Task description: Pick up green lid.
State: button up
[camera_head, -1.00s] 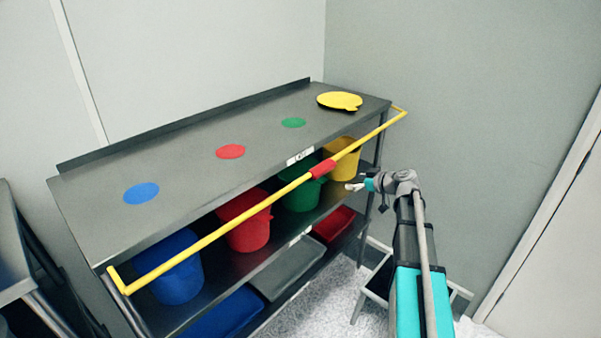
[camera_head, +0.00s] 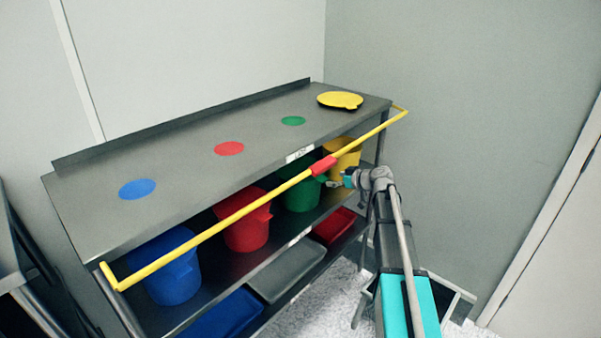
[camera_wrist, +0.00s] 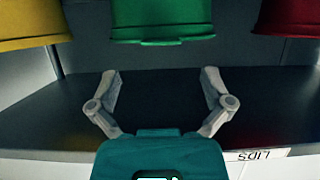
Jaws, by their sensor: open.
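The green bucket (camera_head: 300,195) stands on the upper shelf under the tabletop, between the red and yellow buckets. The wrist view is upside down; there the green bucket (camera_wrist: 160,16) is at the top centre. A green rim with a projecting edge, seemingly the green lid (camera_wrist: 163,42), sits at its mouth; its top face is hidden. My gripper (camera_wrist: 162,73) is open and empty, its fingers spread either side of the green lid's line and apart from it. In the head view my gripper (camera_head: 334,184) is at the shelf's front, near the yellow bucket, below the yellow rail.
The yellow rail (camera_head: 215,217) runs along the table's front. The tabletop (camera_head: 190,160) overhangs the buckets and carries a yellow lid (camera_head: 340,100) and flat blue, red and green discs. Yellow (camera_wrist: 25,25) and red (camera_wrist: 290,15) buckets flank the green one.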

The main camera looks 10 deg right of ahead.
aim_at(324, 179)
jog(key=shift+b+x, duration=0.95)
jog(key=shift+x, duration=1.7)
jog(key=shift+r, duration=0.1)
jog(key=c, duration=1.2)
jog(key=shift+r, duration=0.2)
notch_tip(324, 179, up, 4)
jog(key=p, duration=0.4)
jog(key=shift+f, duration=0.2)
jog(key=s+d, duration=1.1)
jog(key=s, duration=0.3)
jog(key=shift+f, duration=0.25)
